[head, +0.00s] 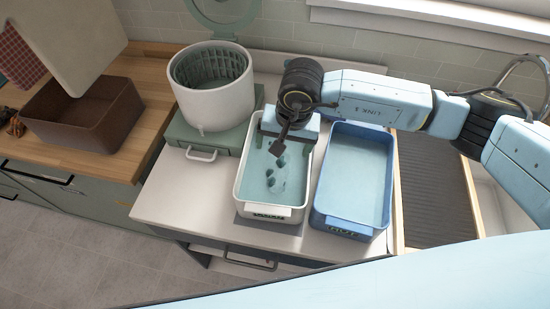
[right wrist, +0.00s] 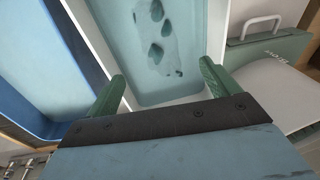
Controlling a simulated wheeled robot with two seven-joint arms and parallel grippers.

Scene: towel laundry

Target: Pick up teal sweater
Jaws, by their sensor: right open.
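A white tub (head: 238,195) holds teal water. The teal sweater (head: 276,178) appears to lie mostly under the water, with several darker teal lumps showing. The lumps and a paler patch of the sweater also show in the right wrist view (right wrist: 160,45). My right gripper (right wrist: 160,82) is open and empty, with its green fingers apart over the far end of the tub. In the head view my right gripper (head: 284,138) is partly hidden by its own wrist. It looks apart from the sweater. My left gripper is not in view.
A blue tub (head: 317,218) of water stands right of the white tub. A round white bin with a green basket (head: 220,100) stands on a green box at left. A brown basket (head: 85,125) is on the wooden counter. A dark ribbed panel (head: 435,190) lies at right.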

